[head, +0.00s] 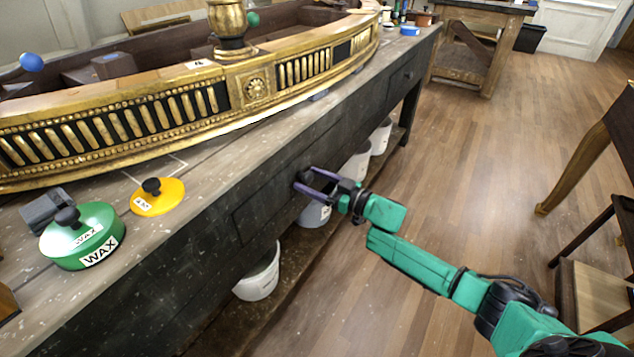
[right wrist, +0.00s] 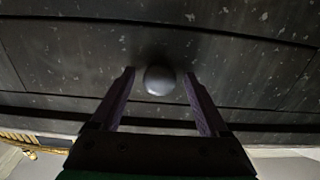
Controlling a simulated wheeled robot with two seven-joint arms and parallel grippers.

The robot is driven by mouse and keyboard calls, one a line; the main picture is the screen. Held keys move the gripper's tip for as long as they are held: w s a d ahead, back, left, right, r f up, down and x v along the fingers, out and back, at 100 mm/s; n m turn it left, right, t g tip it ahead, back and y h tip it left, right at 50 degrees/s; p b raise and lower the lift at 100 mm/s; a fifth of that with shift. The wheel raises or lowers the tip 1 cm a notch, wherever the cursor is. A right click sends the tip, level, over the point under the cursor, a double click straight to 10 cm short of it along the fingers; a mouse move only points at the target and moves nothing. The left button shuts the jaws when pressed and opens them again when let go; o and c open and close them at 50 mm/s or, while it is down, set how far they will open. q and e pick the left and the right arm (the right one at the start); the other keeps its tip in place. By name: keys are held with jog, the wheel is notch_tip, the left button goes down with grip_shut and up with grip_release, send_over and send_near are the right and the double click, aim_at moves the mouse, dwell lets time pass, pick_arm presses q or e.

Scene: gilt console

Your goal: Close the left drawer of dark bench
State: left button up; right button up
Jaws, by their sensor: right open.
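The dark bench (head: 170,255) runs diagonally across the head view under a gilt console piece. The left drawer's front (head: 262,205) is a dark panel in the bench's near face. It looks about flush with the face; I cannot tell if a small gap is left. My right gripper (head: 304,180) is open at this drawer front. In the right wrist view, the round grey knob (right wrist: 160,80) sits between the two spread fingers, with a gap on either side. My left gripper is not in view.
White buckets (head: 262,278) stand on the low shelf below. Another drawer (head: 402,78) is farther along the bench.

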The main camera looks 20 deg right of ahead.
jog(key=shift+s+d, duration=0.25)
jog(key=shift+s, duration=0.05)
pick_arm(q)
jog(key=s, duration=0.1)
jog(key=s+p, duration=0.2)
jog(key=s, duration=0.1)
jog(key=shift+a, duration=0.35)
pick_arm(e)
jog(key=v, duration=1.3)
jog(key=shift+s, duration=0.25)
jog(key=shift+d, duration=0.1)
